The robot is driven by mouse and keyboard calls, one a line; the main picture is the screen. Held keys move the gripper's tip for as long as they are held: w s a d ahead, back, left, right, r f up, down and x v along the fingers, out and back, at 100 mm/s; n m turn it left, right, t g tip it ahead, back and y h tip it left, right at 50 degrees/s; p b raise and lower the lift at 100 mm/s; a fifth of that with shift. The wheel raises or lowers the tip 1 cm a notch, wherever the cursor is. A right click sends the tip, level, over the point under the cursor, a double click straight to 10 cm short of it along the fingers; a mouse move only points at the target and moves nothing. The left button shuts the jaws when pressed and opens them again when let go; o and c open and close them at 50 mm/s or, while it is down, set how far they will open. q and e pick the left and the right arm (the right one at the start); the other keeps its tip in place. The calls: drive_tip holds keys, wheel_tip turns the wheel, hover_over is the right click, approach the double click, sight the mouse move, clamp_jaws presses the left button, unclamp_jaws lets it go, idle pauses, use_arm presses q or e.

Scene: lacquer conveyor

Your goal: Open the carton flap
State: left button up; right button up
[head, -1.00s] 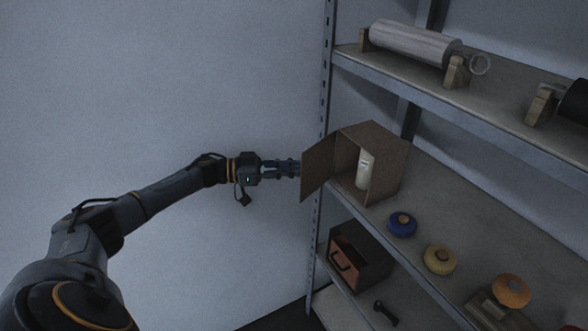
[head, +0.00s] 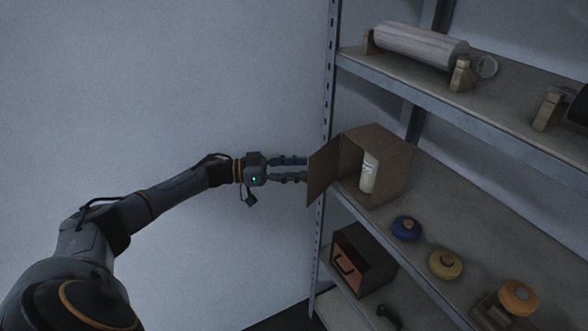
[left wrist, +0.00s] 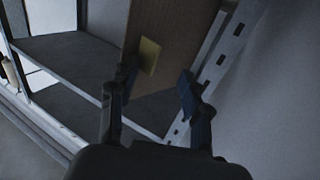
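A brown cardboard carton (head: 393,168) stands on the middle shelf with its front open and a pale cylinder (head: 368,173) inside. Its flap (head: 322,172) is swung out to the left, past the shelf's upright. My left gripper (head: 306,168) is open at the flap's outer edge, its fingers spread one above the other. In the left wrist view the gripper (left wrist: 158,85) is open, with brown cardboard of the flap (left wrist: 175,30) ahead and a yellow tab (left wrist: 150,55) near the left finger. Contact with the flap cannot be told. My right gripper is not in view.
The shelf's metal upright (head: 328,100) stands close behind the flap. Blue (head: 406,228), yellow (head: 445,264) and orange (head: 518,297) round items sit on the middle shelf. A dark box (head: 365,255) is below. Left of the rack is bare wall.

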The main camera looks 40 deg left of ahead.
use_arm(q)
drive_tip(key=shift+w+a+r, duration=0.2)
drive_tip(key=shift+a+r, duration=0.1)
drive_tip(key=shift+r, duration=0.15)
wheel_tip(320, 180, up, 9)
drive_tip(key=shift+s+d, duration=0.15)
drive_tip(key=shift+s, duration=0.05)
drive_tip(key=shift+c, duration=0.3)
